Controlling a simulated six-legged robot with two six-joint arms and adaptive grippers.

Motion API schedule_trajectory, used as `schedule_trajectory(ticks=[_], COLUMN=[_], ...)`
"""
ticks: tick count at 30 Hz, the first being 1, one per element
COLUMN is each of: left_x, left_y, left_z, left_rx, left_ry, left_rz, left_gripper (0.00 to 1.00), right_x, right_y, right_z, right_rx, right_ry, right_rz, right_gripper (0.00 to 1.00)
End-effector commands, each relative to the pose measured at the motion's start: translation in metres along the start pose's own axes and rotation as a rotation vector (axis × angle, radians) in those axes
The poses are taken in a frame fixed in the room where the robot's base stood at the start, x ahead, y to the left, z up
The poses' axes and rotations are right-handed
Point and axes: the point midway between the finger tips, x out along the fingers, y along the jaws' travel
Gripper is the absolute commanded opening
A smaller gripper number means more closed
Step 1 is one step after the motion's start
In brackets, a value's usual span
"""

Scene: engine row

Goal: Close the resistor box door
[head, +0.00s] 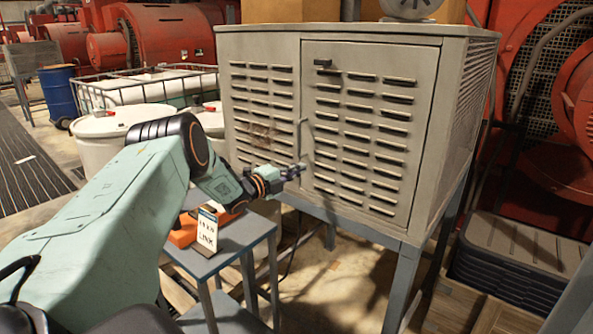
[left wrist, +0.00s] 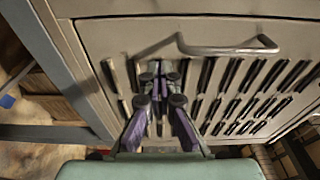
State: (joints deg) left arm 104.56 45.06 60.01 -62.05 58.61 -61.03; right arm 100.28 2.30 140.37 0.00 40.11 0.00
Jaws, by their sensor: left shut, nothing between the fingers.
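The resistor box (head: 263,178) is a beige louvred metal cabinet on grey legs. Its door (head: 372,193) is the right-hand front panel and looks flush or nearly flush with the frame; a small gap cannot be ruled out. My left gripper (head: 297,171) is shut and empty, just below the handle in front of the door's left edge. In the left wrist view the gripper (left wrist: 158,72) points at the louvres beside the handle (left wrist: 228,49); contact cannot be told.
A small grey table (head: 232,238) with an orange item and a phone-like card (head: 207,230) stands below my left arm. White drums (head: 125,140) and a blue barrel (head: 59,95) are at the left. Black stacked crates (head: 510,260) and red machinery are at the right.

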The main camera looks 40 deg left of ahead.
Motion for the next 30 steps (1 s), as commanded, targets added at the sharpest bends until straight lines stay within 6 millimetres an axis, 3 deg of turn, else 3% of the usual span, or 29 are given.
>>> schedule_trajectory(ticks=[3,12,18,30], left_x=[-0.011,-0.028,-0.035,-0.038], left_y=[0.003,0.003,0.002,0.001], left_z=[0.029,0.077,0.09,0.092], left_rx=[0.004,0.004,0.002,-0.009], left_ry=[-0.008,-0.004,-0.004,-0.003], left_rz=[-0.001,0.001,0.001,0.001], left_gripper=[0.0,0.0,0.0,0.0], right_x=[0.01,0.027,0.031,0.031], right_y=[0.0,0.0,0.0,0.0], right_z=[0.0,0.0,0.0,0.0], right_rx=[0.0,0.0,0.0,0.0], right_ry=[0.0,0.0,0.0,0.0], right_rz=[0.0,0.0,0.0,0.0], right_gripper=[0.41,0.41,0.41,0.41])
